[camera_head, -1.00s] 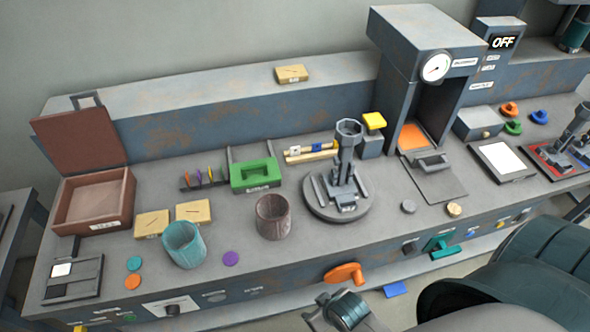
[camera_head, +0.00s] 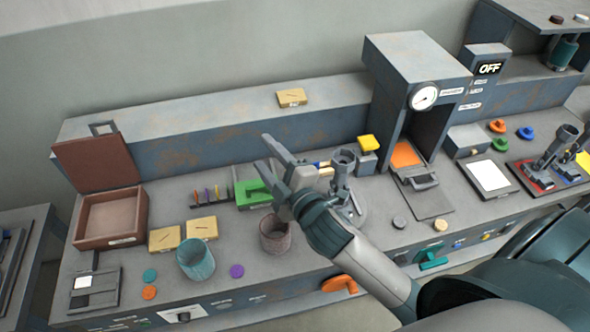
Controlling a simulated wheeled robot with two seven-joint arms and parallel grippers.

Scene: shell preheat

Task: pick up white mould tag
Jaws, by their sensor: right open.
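My right gripper (camera_head: 265,152) reaches up from the lower right over the middle of the bench. Its two fingers are apart and point up and left, with nothing visible between them. A small white square (camera_head: 82,283) shows on a dark panel at the far left. My left gripper is not in view.
A green block (camera_head: 254,193) and a brown cup (camera_head: 274,236) are close to the gripper. A grey clamp stand (camera_head: 343,160) is just right of it. A teal cup (camera_head: 196,259) and an open brown box (camera_head: 111,217) stand left. A press with a gauge (camera_head: 424,97) rises at right.

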